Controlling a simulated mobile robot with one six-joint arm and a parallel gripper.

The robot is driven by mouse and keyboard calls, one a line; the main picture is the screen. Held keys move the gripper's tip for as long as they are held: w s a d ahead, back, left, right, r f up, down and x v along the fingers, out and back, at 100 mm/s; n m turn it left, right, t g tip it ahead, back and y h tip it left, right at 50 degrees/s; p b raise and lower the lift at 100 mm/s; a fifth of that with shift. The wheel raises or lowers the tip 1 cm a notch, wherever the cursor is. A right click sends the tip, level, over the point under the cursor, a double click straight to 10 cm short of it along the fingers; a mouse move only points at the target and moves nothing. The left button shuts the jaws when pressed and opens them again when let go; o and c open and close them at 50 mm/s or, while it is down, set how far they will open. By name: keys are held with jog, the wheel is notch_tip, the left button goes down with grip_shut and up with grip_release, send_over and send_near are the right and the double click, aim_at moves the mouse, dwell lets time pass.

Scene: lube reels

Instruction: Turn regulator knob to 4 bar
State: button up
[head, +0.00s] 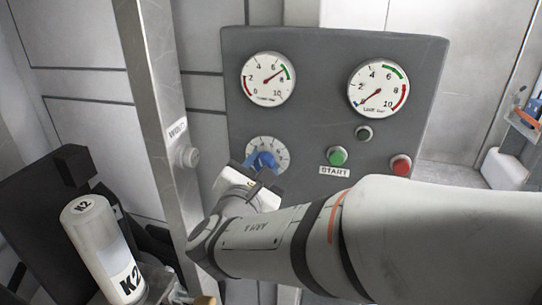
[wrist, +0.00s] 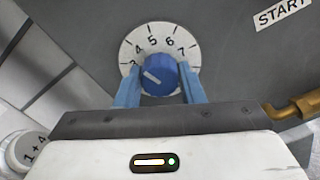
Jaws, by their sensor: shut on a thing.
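The blue regulator knob (wrist: 158,75) sits at the centre of a round white dial (wrist: 133,50) showing 3 to 7. Its white pointer line aims left and slightly up, close to the 3 and below the 4. My gripper (wrist: 159,71) has its two blue fingers on either side of the knob, shut on it. In the head view the knob (head: 263,161) and its dial (head: 282,155) show at the panel's lower left; my gripper (head: 259,168) reaches them from below and hides part of the dial.
The grey panel (head: 320,60) carries a left gauge (head: 268,79) reading about 7 and a right gauge (head: 379,88) near 0. A green START button (head: 338,157) and red button (head: 400,165) are to the right. A metal post (head: 150,75) and K2 bottle (head: 97,240) stand left.

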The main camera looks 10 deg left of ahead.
dwell(0.4)
jog(key=o, duration=1)
jog(key=shift+s, duration=0.1)
jog(key=s, duration=0.7)
jog(key=shift+s+a, duration=0.35)
